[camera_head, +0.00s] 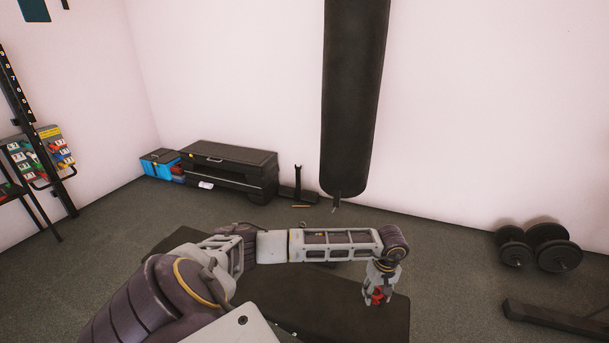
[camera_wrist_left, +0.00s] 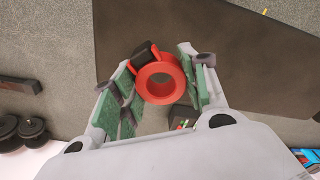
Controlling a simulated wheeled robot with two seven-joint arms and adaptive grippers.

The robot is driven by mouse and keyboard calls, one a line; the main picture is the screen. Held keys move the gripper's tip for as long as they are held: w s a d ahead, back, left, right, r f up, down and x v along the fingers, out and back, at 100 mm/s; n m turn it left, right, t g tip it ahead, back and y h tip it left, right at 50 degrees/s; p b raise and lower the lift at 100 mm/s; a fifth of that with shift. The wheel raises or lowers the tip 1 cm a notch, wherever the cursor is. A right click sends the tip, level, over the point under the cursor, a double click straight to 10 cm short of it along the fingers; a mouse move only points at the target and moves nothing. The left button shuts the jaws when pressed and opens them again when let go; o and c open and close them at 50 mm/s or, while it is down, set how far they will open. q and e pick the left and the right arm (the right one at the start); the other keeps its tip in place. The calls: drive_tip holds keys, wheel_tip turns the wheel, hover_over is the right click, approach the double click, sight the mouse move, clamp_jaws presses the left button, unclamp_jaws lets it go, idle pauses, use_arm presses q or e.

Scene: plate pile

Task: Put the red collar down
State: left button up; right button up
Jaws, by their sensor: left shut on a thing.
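The red collar (camera_head: 377,296) is a thick red ring with a black clamp piece on its side. My left gripper (camera_head: 379,290) hangs at the end of my left arm and is shut on it. In the left wrist view the collar (camera_wrist_left: 179,75) sits between the green-padded fingers of the gripper (camera_wrist_left: 160,80), its round hole facing the camera. The gripper is over or near the right end of a dark flat surface (camera_head: 396,318). I cannot tell how high the collar is above it. My right gripper is not in view.
A black punching bag (camera_head: 355,100) hangs behind the arm. Dumbbells (camera_head: 513,247) and a dark bar (camera_head: 555,322) lie on the floor at right. A black case (camera_head: 230,157) and a blue box (camera_head: 157,166) stand by the wall. The dark surface (camera_wrist_left: 240,45) looks largely bare.

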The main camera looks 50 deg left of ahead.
use_arm(q)
drive_tip(key=shift+w+a+f+n+b, duration=0.3)
drive_tip(key=shift+a+f+n+b, duration=0.35)
drive_tip(key=shift+b, duration=0.55)
drive_tip(key=shift+w+a+f+n+b, duration=0.3)
drive_tip(key=shift+a+f+n+b, duration=0.2)
drive_tip(key=shift+f+n+b, duration=0.55)
drive_tip(key=shift+w+a+f+n+b, duration=0.3)
drive_tip(key=shift+a+n+b, duration=0.3)
drive_tip(key=shift+b, duration=0.8)
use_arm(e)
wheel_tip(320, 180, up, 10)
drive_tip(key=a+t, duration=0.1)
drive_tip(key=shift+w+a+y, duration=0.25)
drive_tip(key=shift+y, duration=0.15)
use_arm(q)
drive_tip(key=b, duration=0.2)
hover_over(364, 312)
wheel_tip(364, 312, down, 6)
drive_tip(key=shift+r, duration=0.2)
drive_tip(key=shift+w+f, duration=0.1)
drive_tip(key=shift+f, duration=0.25)
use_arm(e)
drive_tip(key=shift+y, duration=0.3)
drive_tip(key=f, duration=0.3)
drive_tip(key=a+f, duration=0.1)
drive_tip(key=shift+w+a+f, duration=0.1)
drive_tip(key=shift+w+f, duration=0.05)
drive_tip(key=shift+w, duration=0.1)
